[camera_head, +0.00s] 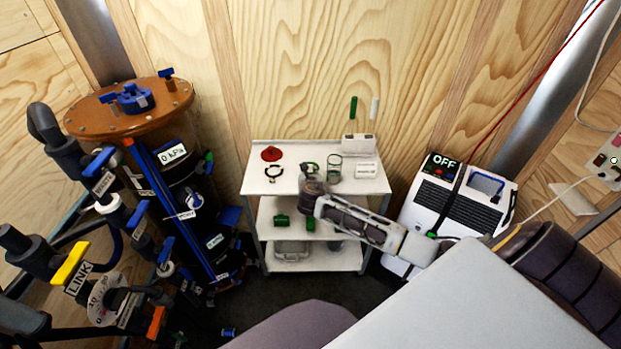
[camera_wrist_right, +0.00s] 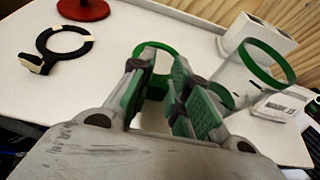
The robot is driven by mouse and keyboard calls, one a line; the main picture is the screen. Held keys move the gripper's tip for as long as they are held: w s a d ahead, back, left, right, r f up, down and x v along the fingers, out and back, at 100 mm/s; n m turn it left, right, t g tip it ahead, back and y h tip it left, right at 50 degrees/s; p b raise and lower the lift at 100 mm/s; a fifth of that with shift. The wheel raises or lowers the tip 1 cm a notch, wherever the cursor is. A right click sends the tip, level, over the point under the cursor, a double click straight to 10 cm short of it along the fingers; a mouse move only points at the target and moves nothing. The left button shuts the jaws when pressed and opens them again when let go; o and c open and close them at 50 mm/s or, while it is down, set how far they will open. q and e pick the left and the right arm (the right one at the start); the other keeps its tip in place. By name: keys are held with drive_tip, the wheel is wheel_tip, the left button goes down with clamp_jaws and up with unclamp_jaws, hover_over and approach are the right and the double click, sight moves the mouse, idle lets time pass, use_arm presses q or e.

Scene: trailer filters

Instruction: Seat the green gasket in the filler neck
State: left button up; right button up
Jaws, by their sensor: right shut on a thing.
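A green ring, which looks like the gasket (camera_wrist_right: 156,45), is at the fingertips of my right gripper (camera_wrist_right: 163,72) in the right wrist view. The gripper's green-padded fingers are shut on it, low over the white cart top; whether it touches the cart is unclear. In the head view the right gripper (camera_head: 311,182) hides most of the ring. A clear cylinder with a green rim (camera_wrist_right: 262,62) stands to the right; it also shows in the head view (camera_head: 335,168). I cannot pick out the filler neck; the brown-lidded vessel (camera_head: 112,120) carries a blue-handled fitting (camera_head: 133,98). My left gripper is out of view.
On the cart (camera_head: 252,185) are a red disc (camera_head: 271,154), a black clamp ring (camera_head: 273,172) and a white box (camera_head: 359,145). Green parts (camera_head: 281,219) lie on its lower shelf. Pipes and valves crowd the left; a white unit reading OFF (camera_head: 450,205) stands right.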

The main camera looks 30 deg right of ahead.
wheel_tip(320, 180, up, 6)
drive_tip(key=shift+d+r+p, duration=0.1)
drive_tip(key=shift+d+p, duration=0.05)
drive_tip(key=shift+p, duration=0.15)
drive_tip(key=shift+r, duration=0.25)
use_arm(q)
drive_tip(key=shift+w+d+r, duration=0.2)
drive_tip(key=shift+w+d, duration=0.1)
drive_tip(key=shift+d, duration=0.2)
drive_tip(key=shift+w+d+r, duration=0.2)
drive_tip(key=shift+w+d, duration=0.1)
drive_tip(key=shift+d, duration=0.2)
use_arm(e)
drive_tip(key=shift+r, duration=0.15)
